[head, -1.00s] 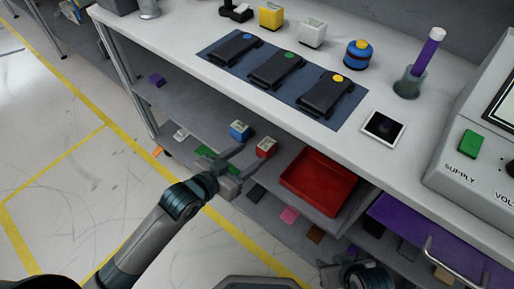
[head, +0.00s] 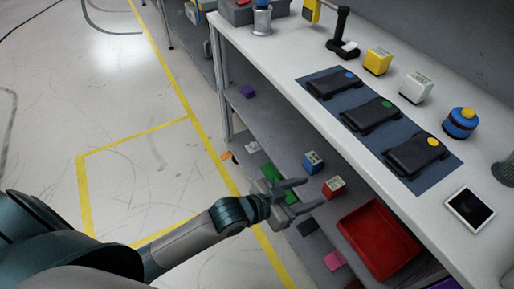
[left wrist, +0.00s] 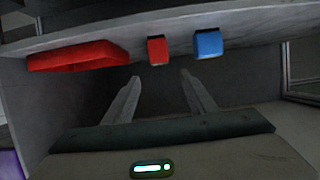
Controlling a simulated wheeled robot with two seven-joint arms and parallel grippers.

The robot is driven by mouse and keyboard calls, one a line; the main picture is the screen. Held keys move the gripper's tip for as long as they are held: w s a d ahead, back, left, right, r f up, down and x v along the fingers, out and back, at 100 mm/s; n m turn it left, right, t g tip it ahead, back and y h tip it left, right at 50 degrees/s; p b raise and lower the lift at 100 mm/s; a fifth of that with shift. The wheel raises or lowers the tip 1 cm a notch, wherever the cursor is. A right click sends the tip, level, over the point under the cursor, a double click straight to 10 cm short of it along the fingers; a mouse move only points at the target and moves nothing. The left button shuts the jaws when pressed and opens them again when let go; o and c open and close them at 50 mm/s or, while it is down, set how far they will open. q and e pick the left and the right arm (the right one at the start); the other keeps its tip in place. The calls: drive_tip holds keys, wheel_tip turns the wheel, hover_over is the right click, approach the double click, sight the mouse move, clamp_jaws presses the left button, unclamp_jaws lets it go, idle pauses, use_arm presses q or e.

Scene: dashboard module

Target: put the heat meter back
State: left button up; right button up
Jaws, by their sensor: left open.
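A small red box-shaped meter (head: 333,187) and a blue one (head: 313,162) stand side by side on the shelf under the worktop. A yellow meter (head: 377,61) and a white meter (head: 415,87) stand on the worktop. I cannot read which is the heat meter. My left gripper (head: 314,191) is open and empty at the shelf's front edge, pointing at the red meter. In the left wrist view the red meter (left wrist: 157,50) lies beyond and between the fingertips (left wrist: 160,77), apart from them; the blue meter (left wrist: 208,43) is to its right. My right gripper is out of view.
A red tray (head: 380,240) sits on the shelf right of the red meter. The worktop carries a dark mat (head: 437,180) with several black devices, a blue-yellow round item (head: 461,123) and a tablet (head: 470,209).

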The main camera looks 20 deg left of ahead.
use_arm(q)
drive_tip(key=s+a+f+n+g+y, duration=0.2)
drive_tip(key=s+a+f, duration=0.4)
drive_tip(key=s, duration=0.5)
drive_tip(key=s+a+f+n+g+y, duration=0.3)
drive_tip(key=s+a+f+g+y, duration=0.2)
drive_tip(key=s+f, duration=0.5)
drive_tip(key=shift+s+a+f, duration=0.15)
drive_tip(key=shift+s+a, duration=0.7)
drive_tip(key=shift+s, duration=0.05)
